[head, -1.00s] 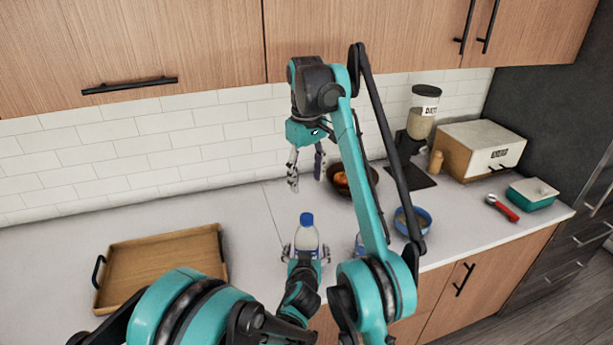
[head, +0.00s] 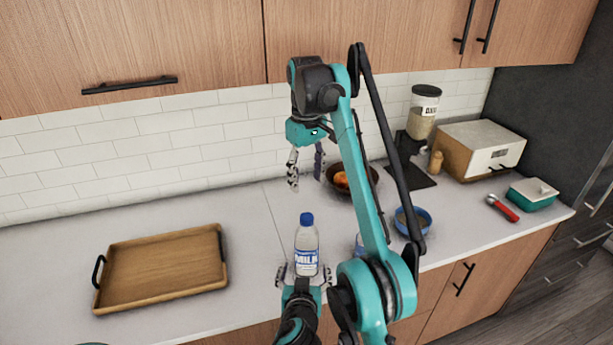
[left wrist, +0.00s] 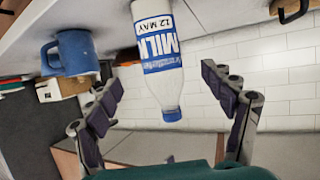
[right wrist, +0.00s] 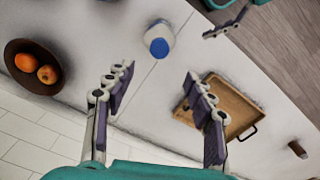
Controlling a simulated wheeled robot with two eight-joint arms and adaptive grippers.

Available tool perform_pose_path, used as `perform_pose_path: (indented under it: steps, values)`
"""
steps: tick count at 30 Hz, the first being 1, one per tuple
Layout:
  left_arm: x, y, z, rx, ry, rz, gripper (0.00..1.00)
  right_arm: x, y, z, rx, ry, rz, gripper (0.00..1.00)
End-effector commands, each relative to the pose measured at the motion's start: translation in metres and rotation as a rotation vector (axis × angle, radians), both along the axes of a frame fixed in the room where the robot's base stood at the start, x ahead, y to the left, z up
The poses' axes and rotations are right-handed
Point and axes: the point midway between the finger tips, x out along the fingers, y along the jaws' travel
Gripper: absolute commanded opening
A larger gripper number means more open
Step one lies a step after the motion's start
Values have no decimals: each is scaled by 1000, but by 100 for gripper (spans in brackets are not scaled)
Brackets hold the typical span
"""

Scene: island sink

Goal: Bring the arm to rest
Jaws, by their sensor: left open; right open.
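My left gripper (head: 305,280) is open in front of a milk bottle (head: 306,246), on its near side. The bottle has a blue cap and a blue and white label and stands upright on the counter. In the left wrist view the bottle (left wrist: 157,60) shows ahead between the spread fingers (left wrist: 172,100), apart from them. My right gripper (head: 305,168) is open and empty, hanging above the counter near the back wall. In the right wrist view the bottle (right wrist: 159,40) lies beyond the open fingers (right wrist: 153,82), seen from above.
A wooden tray (head: 165,299) lies at left. A fruit bowl (head: 366,190), a blue bowl (head: 425,219) and a blue mug (left wrist: 72,53) are near the bottle. A grain dispenser (head: 422,112) and a bread box (head: 480,150) stand at right. Counter between tray and bottle is clear.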

Motion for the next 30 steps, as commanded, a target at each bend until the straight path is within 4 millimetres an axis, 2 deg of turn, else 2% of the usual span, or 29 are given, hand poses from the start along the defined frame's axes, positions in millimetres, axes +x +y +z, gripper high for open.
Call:
perform_pose_path:
  steps: [10,14,17,23,26,30]
  values:
    - [0,6,1,4,9,8,82,0,-3,4,3,-9,-12,55]
    - [-4,26,3,18,48,36,82,0,-16,16,14,-48,-57,55]
    - [-10,50,5,35,98,65,82,-5,-33,26,29,-95,-114,55]
    - [-32,95,7,61,208,106,82,-35,-70,26,64,-200,-237,55]
    - [-46,114,7,67,262,117,82,-59,-89,17,82,-252,-297,55]
    - [-69,137,7,70,337,124,82,-99,-113,-9,107,-324,-379,55]
